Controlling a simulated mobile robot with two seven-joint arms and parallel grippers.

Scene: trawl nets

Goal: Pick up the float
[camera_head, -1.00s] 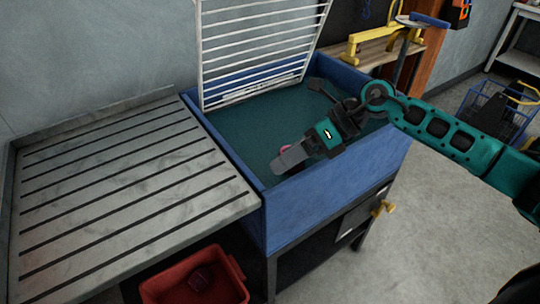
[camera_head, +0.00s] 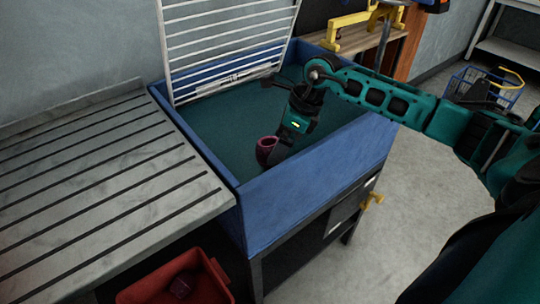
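A dark maroon, rounded, hollow-looking piece (camera_head: 266,150), which looks like the float, is in the blue-walled tank near its front wall. My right gripper (camera_head: 277,156) comes in from the right and points down at it. Its grey finger overlaps the piece's right side in the picture. The finger's lower end and far side are hidden, so I cannot tell whether it grips the piece or is only beside it. My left gripper is out of view.
The blue tank (camera_head: 300,191) has raised walls, and a white slatted rack (camera_head: 232,38) leans at its back. A grey slotted drainboard (camera_head: 95,185) adjoins it on the left. A red bin (camera_head: 215,268) with a dark reddish object (camera_head: 182,285) stands below.

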